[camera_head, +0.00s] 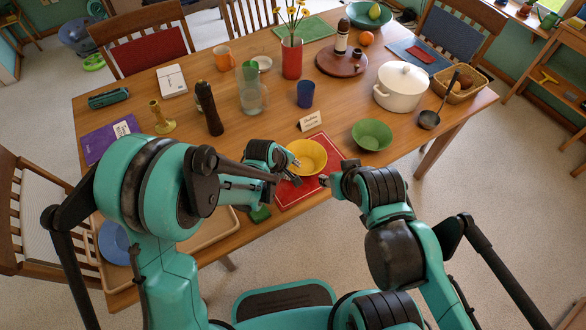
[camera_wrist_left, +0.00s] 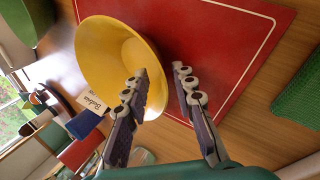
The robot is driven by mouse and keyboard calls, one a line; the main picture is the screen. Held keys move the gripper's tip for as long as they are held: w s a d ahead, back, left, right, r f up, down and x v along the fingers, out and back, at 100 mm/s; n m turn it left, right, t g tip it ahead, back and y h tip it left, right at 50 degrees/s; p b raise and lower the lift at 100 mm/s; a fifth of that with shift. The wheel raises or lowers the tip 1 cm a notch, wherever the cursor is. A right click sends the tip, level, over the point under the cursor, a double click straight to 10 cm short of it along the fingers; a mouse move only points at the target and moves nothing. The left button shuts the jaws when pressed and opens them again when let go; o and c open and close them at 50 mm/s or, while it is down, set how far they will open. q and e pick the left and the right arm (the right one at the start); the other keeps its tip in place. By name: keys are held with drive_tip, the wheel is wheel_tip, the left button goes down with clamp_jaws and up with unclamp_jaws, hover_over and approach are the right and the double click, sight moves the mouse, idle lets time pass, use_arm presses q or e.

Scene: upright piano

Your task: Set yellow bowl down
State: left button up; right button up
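The yellow bowl (camera_head: 307,157) is upright over the red mat (camera_head: 322,179) near the table's front edge and appears to rest on it. In the left wrist view the bowl (camera_wrist_left: 110,55) fills the upper left, with the red mat (camera_wrist_left: 225,40) around its right side. My left gripper (camera_head: 294,171) is at the bowl's near left side. In the wrist view its fingers (camera_wrist_left: 162,72) are apart, one over the bowl's inside and one outside its rim. My right gripper (camera_head: 325,181) is over the mat's right part, apart from the bowl; its finger opening is unclear.
A green bowl (camera_head: 372,136) stands right of the mat and a small sign card (camera_head: 311,121) behind it. A blue cup (camera_head: 305,94), glass pitcher (camera_head: 251,97) and white pot (camera_head: 401,88) stand farther back. A tray (camera_head: 212,236) is at the front left.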

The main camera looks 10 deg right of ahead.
use_arm(q)
drive_tip(key=p+v, duration=0.3)
drive_tip(key=v, duration=0.8)
drive_tip(key=s+a+r+m+t+y, duration=0.1)
drive_tip(key=s+a+r+m, duration=0.2)
drive_tip(key=a, duration=0.5)
drive_tip(key=s+a+r+m+t+y, duration=0.1)
drive_tip(key=s+a+r+m, duration=0.1)
drive_tip(key=s+a+r, duration=0.3)
drive_tip(key=s+a+r+m+t+y, duration=0.1)
drive_tip(key=s+a+r+m+y, duration=0.1)
drive_tip(key=a, duration=0.9)
wheel_tip(320, 180, up, 2)
drive_tip(key=shift+s+r+m, duration=0.1)
drive_tip(key=shift+s+m, duration=0.7)
drive_tip(key=shift+s, duration=0.35)
